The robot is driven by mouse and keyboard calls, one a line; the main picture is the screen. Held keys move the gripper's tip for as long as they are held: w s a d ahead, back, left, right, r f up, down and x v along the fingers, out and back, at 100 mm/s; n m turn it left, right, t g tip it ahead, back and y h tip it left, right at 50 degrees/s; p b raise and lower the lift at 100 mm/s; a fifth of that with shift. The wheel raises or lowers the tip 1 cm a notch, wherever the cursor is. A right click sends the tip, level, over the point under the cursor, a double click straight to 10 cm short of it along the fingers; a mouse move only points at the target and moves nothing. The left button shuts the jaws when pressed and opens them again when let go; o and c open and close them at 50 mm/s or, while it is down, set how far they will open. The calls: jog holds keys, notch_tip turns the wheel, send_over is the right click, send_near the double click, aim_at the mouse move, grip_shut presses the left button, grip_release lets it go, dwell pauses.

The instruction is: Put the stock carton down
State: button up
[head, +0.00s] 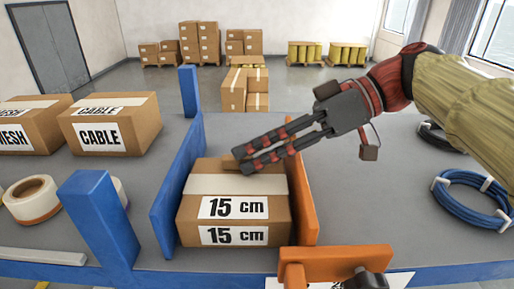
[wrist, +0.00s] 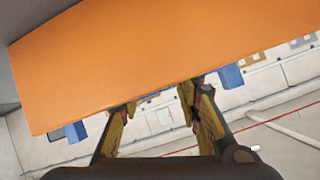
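A brown carton stack with two "15 cm" labels (head: 233,233) sits on the grey bench between a blue side plate (head: 178,190) and an upright orange plate (head: 302,200). I cannot tell whether it is one carton or two. My gripper (head: 242,161) reaches in from the right over the orange plate, its fingers above the rear of the carton top. The fingers are apart, with background showing between them in the wrist view (wrist: 158,112). The orange plate (wrist: 160,65) fills the upper wrist view and hides the fingertips' surroundings. Contact with the carton is unclear.
Cartons marked "CABLE" (head: 118,122) and "MESH" (head: 28,130) stand at left, near tape rolls (head: 32,200). A blue post (head: 98,215) and an orange clamp (head: 335,262) stand in front. Coiled blue cable (head: 470,200) lies right. More boxes (head: 245,90) stand behind the bench.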

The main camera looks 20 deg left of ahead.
jog(key=shift+o, duration=0.3)
jog(key=shift+r, duration=0.15)
jog(key=b+v, duration=0.2)
jog(key=v, duration=1)
